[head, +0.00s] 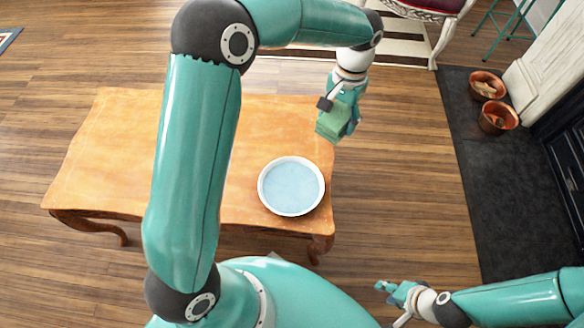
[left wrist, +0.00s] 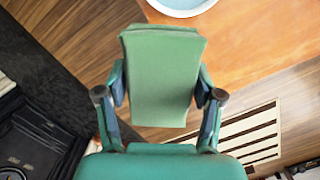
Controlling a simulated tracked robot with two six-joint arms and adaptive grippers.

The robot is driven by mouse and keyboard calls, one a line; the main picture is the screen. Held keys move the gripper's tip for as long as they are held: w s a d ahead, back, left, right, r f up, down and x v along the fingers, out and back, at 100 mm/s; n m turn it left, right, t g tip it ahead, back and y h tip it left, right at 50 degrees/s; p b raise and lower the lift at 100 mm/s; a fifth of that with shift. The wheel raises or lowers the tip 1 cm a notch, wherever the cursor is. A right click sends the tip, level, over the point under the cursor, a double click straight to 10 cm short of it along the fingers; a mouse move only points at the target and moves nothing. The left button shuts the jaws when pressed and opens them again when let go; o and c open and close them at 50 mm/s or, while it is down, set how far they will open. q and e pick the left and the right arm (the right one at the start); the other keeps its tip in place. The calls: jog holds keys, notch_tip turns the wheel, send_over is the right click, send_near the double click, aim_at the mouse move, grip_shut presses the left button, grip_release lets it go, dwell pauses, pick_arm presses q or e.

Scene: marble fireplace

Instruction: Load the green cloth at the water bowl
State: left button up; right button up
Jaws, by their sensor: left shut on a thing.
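The green cloth (head: 334,121) is a folded, block-like pad in my left gripper (head: 345,108). The left gripper is shut on it, above the table's right end. In the left wrist view the cloth (left wrist: 163,75) sits between the two fingers of the left gripper (left wrist: 160,92). The water bowl (head: 291,186) is white and round with pale blue water, on the table's near right corner. The bowl's rim also shows at the top of the left wrist view (left wrist: 183,10). The cloth is apart from the bowl, farther back. My right gripper (head: 388,291) is low at the front right; its finger opening is too small to tell.
The wooden table (head: 110,150) is otherwise bare. Two copper pots (head: 497,117) stand on the dark hearth (head: 440,95) at right. A chair (head: 425,10) and a striped rug (head: 405,45) are at the back. Wooden floor is clear right of the table.

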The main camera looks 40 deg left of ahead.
pick_arm(q)
jog(key=s+a+f+m+b, duration=0.3)
jog(key=s+f+m, duration=0.2)
jog(key=f, duration=0.1)
jog(key=m+y+b, duration=0.1)
jog(key=m+b, duration=0.3)
jog(key=m, duration=0.2)
send_over(290, 188)
jog(key=shift+t, duration=0.3)
notch_tip(290, 188, down, 6)
jog(key=shift+w+d+r, duration=0.1)
jog(key=shift+w, duration=0.05)
notch_tip(290, 188, down, 6)
jog(key=b, duration=0.4)
jog(key=shift+r+b, duration=0.15)
jog(key=shift+b, duration=0.15)
jog(key=shift+f+b, duration=0.35)
jog(key=shift+f, duration=0.15)
jog(key=shift+r, duration=0.1)
notch_tip(290, 188, up, 7)
jog(key=p, duration=0.6)
dwell(0.8)
